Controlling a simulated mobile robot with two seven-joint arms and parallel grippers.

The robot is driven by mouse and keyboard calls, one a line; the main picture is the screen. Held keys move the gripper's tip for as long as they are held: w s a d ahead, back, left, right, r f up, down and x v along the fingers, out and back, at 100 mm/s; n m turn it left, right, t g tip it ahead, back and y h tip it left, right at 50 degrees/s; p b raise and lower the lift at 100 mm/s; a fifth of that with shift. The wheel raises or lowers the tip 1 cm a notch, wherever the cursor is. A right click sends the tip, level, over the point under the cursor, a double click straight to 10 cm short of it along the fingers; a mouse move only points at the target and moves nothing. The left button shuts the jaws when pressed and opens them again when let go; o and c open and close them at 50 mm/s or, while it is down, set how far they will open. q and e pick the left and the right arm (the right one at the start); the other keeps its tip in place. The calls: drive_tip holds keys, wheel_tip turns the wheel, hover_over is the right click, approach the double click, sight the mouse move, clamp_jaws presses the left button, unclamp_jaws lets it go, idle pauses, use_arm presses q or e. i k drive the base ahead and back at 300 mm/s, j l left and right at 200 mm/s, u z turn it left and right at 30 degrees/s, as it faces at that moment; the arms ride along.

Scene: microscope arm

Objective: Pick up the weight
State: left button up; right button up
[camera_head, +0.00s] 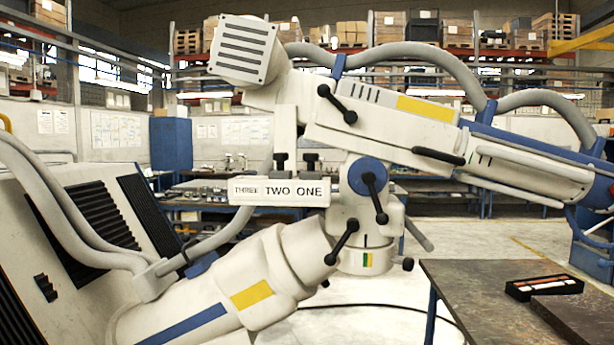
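A large white microscope arm (375,125) with black handles fills the middle of the head view. A white bar (279,191) on it is labelled THREE, TWO, ONE from left to right. Two small dark-topped pieces (296,161) stand on top of this bar, towards its middle and right. I cannot tell for certain which thing is the weight. Neither of my grippers shows in this view.
A dark-topped table (470,290) with blue legs stands at the lower right. On it lie a black tray (543,287) with white and orange pieces and a dark slab at the corner. A white slanted console (70,250) with thick hoses blocks the left.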

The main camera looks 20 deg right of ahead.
sight(281, 174)
drive_tip(key=i+l, duration=0.4)
drive_tip(key=i, duration=0.15)
drive_tip(key=i+l, duration=0.4)
drive_tip(key=i, duration=0.15)
